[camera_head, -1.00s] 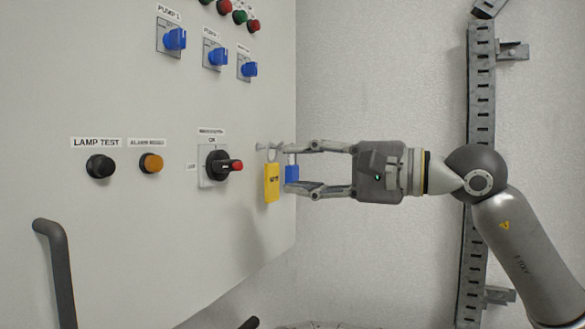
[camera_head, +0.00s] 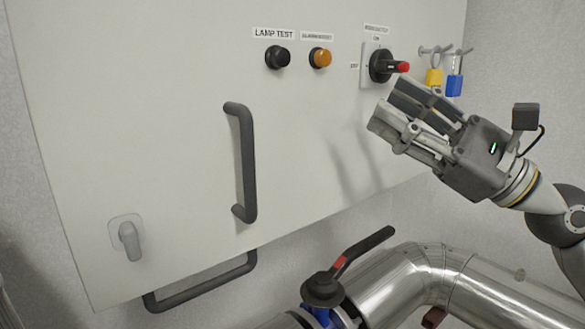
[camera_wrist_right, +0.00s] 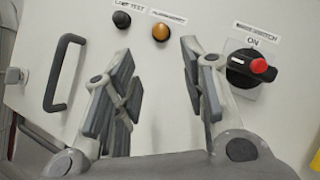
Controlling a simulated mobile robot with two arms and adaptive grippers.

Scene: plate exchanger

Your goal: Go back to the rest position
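My right gripper (camera_head: 388,104) is open and empty in the head view, tilted and standing in front of the cabinet face, below the black rotary switch (camera_head: 381,66). In the right wrist view its two fingers (camera_wrist_right: 160,62) are spread, with only the cabinet face behind the gap. The blue padlock (camera_head: 454,85) and the yellow padlock (camera_head: 434,77) hang side by side from the pegs at the cabinet's right edge, apart from the gripper. My left gripper is not in view.
The cabinet (camera_head: 180,130) carries a dark handle (camera_head: 247,165), a black lamp test button (camera_head: 278,57) and an amber button (camera_head: 320,58). Below it run a metal pipe (camera_head: 400,280) and a valve lever (camera_head: 360,250). Bare wall lies at the right.

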